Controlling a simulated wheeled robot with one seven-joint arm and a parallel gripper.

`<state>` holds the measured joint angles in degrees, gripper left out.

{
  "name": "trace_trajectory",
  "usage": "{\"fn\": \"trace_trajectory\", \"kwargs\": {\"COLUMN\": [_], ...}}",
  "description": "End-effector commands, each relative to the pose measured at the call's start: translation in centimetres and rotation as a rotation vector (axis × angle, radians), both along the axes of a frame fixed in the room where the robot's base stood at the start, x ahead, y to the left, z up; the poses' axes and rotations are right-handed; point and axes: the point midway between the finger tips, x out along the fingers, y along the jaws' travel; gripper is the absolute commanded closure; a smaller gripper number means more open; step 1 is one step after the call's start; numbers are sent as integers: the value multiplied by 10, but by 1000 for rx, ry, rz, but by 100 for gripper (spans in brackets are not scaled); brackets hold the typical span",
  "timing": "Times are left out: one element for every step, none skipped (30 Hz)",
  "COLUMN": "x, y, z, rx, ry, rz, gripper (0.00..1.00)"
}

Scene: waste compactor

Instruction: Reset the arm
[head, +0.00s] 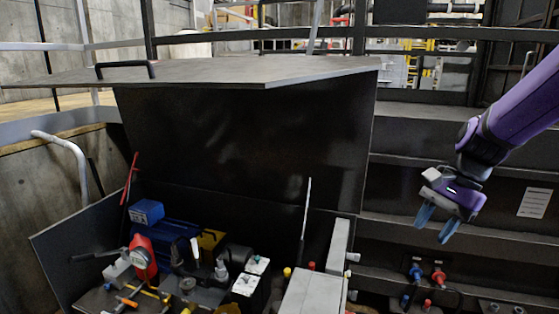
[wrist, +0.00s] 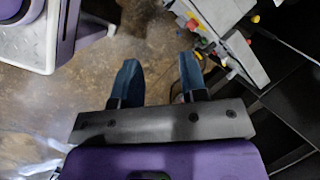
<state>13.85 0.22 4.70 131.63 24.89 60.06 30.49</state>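My gripper (head: 437,222) hangs from my purple arm at the right of the head view, pointing down and left. Its two blue fingers are spread apart with nothing between them. In the wrist view, the same gripper (wrist: 160,80) shows both fingers apart above a brown, stained floor (wrist: 90,105). The gripper is in front of the dark ribbed wall and right of the open box, apart from both as far as I can see.
An open dark box with a raised lid (head: 230,70) and handle (head: 125,68) fills the left and middle. Inside are a red device (head: 143,257), a blue case (head: 147,212) and a grey block (head: 310,292). Blue and red fittings (head: 416,272) sit low on the right wall.

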Motion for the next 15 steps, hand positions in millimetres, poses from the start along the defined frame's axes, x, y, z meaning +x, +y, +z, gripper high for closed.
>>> {"fn": "trace_trajectory", "kwargs": {"x": [-9, -15, -21, -26, -32, -39, -44, -49, -56, -62, -67, -75, -80, -86, -93], "y": [2, 2, 3, 4, 4, 4, 5, 5, 5, 5, 5, 5, 4, 4, 4], "z": [11, 17, 24, 29, 33, 39, 44, 48, 54, 58, 62, 67, 71, 74, 79], "rx": [-27, -44, -66, -82, -97, -120, -136, -153, -176, -193, -210, -232, -250, -268, -293], "ry": [-49, -75, -110, -135, -159, -192, -217, -241, -274, -299, -323, -354, -377, -401, -433], "rz": [49, 79, 118, 149, 177, 217, 247, 276, 315, 345, 373, 411, 440, 469, 507], "gripper": [61, 61, 61, 61, 61, 61, 61, 61, 61, 61, 61, 61, 61, 61, 61]}}
